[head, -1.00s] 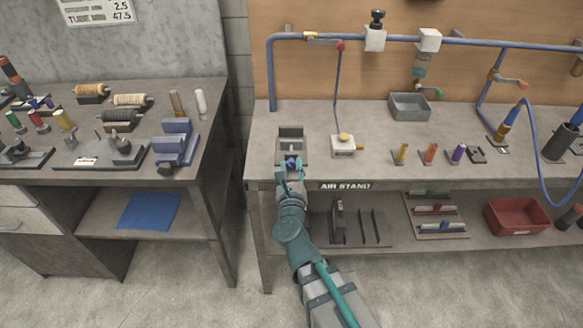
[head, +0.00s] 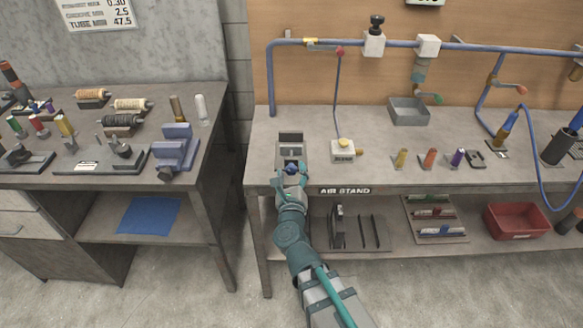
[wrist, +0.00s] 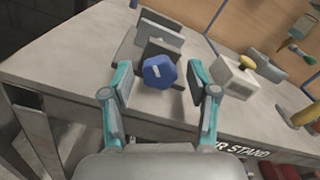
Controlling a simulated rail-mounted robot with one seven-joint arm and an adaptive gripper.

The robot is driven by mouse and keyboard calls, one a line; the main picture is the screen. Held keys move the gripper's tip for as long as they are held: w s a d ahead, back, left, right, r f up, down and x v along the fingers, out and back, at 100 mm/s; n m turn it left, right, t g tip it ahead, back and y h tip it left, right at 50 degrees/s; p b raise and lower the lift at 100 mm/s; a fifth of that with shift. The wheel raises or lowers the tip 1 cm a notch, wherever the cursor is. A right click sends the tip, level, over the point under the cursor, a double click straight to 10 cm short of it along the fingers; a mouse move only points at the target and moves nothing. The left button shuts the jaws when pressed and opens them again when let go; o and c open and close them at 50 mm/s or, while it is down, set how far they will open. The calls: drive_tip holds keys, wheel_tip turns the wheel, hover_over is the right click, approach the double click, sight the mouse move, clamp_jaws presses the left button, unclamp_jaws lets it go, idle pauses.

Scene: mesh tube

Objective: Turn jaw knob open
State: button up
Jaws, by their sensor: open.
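The jaw knob (wrist: 159,72) is blue and many-sided with a pale mark on its face. It sits on the front of a small grey vise (wrist: 160,32) at the front edge of the air stand bench; the vise (head: 291,141) also shows in the head view. My gripper (wrist: 160,88) is open, with one teal finger on each side of the knob. In the wrist view a gap shows between the knob and each finger. In the head view the knob (head: 291,169) shows between the fingers of my gripper (head: 291,171).
A white box with a yellow button (head: 343,149) stands right of the vise. Several coloured pegs (head: 430,157) stand farther right. A grey tray (head: 409,111) is at the back. A separate bench (head: 215,95) with a blue vise (head: 175,147) is at left, across a gap.

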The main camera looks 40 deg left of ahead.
wheel_tip(320, 180, up, 10)
idle(0.6)
drive_tip(key=shift+a, duration=0.1)
